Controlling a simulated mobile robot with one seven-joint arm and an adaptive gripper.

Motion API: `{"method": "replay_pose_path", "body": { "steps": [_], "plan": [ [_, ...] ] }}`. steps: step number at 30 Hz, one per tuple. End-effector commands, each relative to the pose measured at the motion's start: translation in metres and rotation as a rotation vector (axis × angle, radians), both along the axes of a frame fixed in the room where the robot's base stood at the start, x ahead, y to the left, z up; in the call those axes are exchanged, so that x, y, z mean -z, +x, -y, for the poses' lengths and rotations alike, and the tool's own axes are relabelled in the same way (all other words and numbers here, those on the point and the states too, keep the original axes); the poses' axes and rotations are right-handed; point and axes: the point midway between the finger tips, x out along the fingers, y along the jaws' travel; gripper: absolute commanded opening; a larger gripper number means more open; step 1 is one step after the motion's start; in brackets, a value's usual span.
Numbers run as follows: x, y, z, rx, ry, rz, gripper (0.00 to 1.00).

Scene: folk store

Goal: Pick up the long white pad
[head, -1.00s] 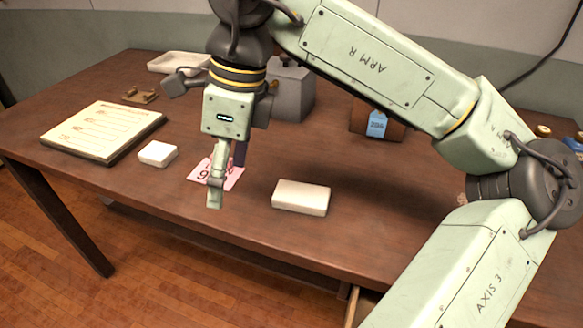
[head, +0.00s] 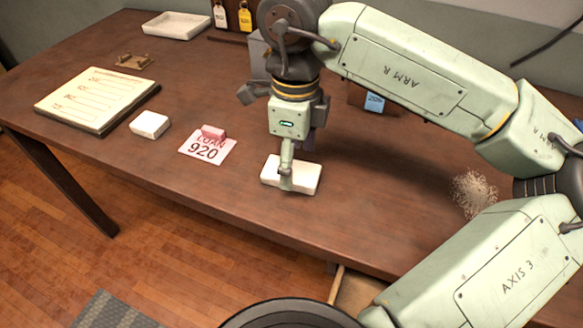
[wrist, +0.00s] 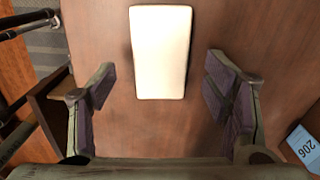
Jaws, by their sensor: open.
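The long white pad (head: 305,181) lies flat on the brown table, near its front edge. In the wrist view the pad (wrist: 160,52) lies lengthwise ahead of my gripper, roughly centred between the fingers. My gripper (head: 285,184) points down over the pad in the head view, with one finger covering part of it. In the wrist view my gripper (wrist: 168,110) is open and empty, with a finger on either side of the pad's line. I cannot tell whether the fingertips touch the table.
A shorter white block (head: 149,124) and a pink card reading 920 (head: 207,149) lie to the left. A clipboard-like board (head: 95,103) is further left. A white tray (head: 172,26) stands at the back. A frizzy tangle (head: 474,193) lies to the right. An open drawer (head: 354,291) juts below the table edge.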

Motion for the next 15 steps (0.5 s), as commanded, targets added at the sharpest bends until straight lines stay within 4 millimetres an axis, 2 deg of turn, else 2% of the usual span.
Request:
{"method": "replay_pose_path", "body": {
  "steps": [6,13,15],
  "plan": [
    [0.024,0.0,0.0,0.0,0.002,0.0,0.7],
    [0.026,0.0,0.0,0.0,0.002,0.002,0.7],
    [0.026,0.0,0.0,0.0,0.001,0.001,0.67]
  ]
}}
